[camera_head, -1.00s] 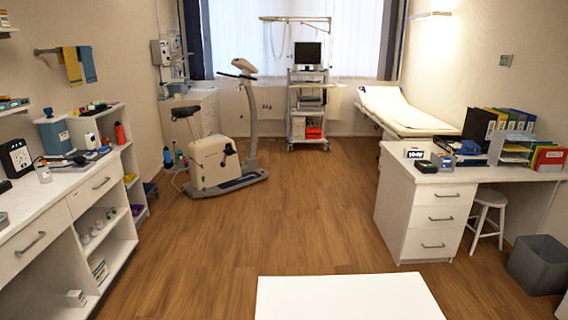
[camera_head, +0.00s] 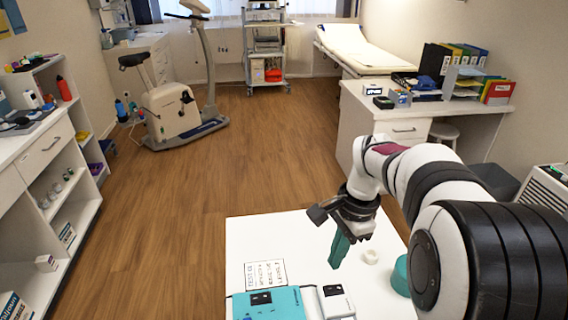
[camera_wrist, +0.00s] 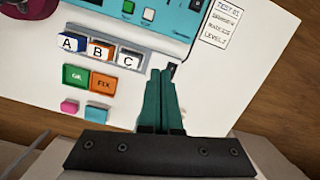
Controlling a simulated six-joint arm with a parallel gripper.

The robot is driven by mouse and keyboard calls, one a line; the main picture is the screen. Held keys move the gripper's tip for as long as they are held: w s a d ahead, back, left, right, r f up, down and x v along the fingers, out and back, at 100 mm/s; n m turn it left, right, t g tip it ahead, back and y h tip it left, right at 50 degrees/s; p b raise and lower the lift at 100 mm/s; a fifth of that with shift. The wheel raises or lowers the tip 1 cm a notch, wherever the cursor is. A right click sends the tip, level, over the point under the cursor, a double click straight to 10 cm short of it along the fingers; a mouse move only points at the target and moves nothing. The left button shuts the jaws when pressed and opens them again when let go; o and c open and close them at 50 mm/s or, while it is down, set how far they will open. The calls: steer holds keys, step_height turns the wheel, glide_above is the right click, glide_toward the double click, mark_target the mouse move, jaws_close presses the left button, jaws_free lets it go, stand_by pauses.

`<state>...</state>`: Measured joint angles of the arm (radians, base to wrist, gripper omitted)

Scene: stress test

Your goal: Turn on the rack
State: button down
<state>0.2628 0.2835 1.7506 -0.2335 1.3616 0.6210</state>
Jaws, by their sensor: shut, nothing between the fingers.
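A teal panel unit (camera_head: 283,309) with a dark display lies on the white table, cut off by the bottom edge of the head view. In the wrist view its teal face (camera_wrist: 190,15) carries several small buttons along its lower side. Below it is a grey strip with blocks lettered A (camera_wrist: 71,43), B (camera_wrist: 101,50) and C (camera_wrist: 130,59). I cannot tell which part is the rack's switch. My gripper (camera_head: 336,264) has its teal fingers together and empty, pointing down. In the wrist view the fingertips (camera_wrist: 160,72) are just right of C, beside a small dark part (camera_wrist: 173,70); contact is unclear.
A printed card (camera_head: 265,273) lies behind the panel. A white device (camera_head: 337,303), a cream ring (camera_head: 371,256) and a teal round object (camera_head: 401,277) are on the table. Green (camera_wrist: 75,76) and orange (camera_wrist: 104,83) labelled blocks lie below the letters. The table's back left is bare.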

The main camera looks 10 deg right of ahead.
mark_target(330, 289)
steer(key=w+d+f+m, duration=0.2)
steer(key=w+d+f, duration=0.1)
steer(key=w+d, duration=0.1)
steer(key=shift+w+d+f+m, duration=0.35)
steer(key=shift+w+d+m, duration=0.05)
steer(key=shift+w, duration=0.2)
steer(key=shift+f, duration=0.1)
steer(key=f, duration=0.4)
steer(key=a+f, duration=0.1)
steer(key=f, duration=0.4)
steer(key=a+f, duration=0.1)
steer(key=f, duration=0.3)
steer(key=shift+f, duration=0.35)
steer(key=shift+a+f, duration=0.1)
steer(key=shift+f, duration=0.1)
steer(key=shift+d+r, duration=0.15)
steer(key=shift+d, duration=0.65)
